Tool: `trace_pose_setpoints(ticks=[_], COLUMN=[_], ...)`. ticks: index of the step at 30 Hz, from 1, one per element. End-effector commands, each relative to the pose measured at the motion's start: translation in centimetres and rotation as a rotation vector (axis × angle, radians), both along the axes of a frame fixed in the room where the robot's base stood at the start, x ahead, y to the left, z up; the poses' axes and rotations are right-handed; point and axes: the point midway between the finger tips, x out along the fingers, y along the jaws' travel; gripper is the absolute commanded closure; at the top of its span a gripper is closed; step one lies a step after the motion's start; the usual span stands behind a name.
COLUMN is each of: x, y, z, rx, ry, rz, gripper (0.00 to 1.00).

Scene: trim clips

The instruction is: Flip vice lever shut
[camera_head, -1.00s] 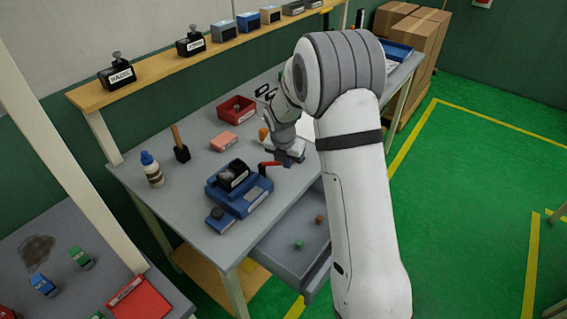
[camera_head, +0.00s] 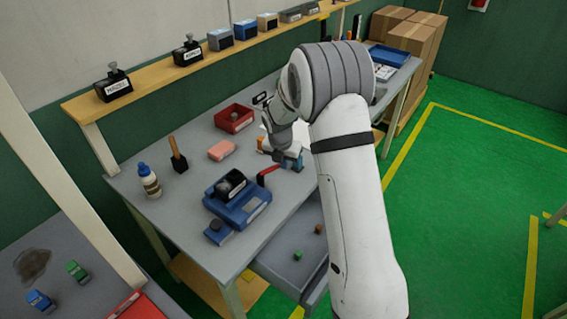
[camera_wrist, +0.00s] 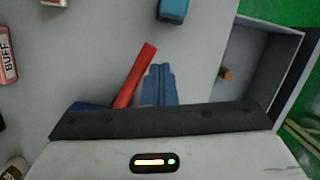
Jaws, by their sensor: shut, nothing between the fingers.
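The blue vice (camera_head: 245,209) sits on the grey bench and holds a dark block. Its red lever (camera_head: 268,174) sticks out from the vice's far right side, towards my gripper (camera_head: 292,163). In the wrist view the red lever (camera_wrist: 135,76) slants up to the right, just left of my blue fingers (camera_wrist: 159,72). The fingers are shut together and empty. I cannot tell whether they touch the lever. The lever's base and most of the vice are hidden behind my gripper body in the wrist view.
An open drawer (camera_head: 280,275) with small cubes juts out below the bench. A pink block (camera_head: 221,150), red bin (camera_head: 248,125), wooden-handled tool (camera_head: 178,157) and bottle (camera_head: 149,181) stand left of my arm. A blue object (camera_wrist: 173,10) lies beyond my fingertips.

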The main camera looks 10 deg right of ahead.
Motion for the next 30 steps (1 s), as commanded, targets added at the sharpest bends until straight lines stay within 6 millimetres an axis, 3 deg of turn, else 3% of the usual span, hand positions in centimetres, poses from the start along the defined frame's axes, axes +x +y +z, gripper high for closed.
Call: trace_pose_setpoints(ticks=[14,22,30], x=[0.0,-2.7,-3.7], y=[0.0,-1.6,-2.2], z=[0.2,1.2,6.9], rx=[0.001,0.000,0.000], ry=[-0.005,-0.002,-0.007], rz=[0.001,0.001,0.001], gripper=[1.00,1.00,1.00])
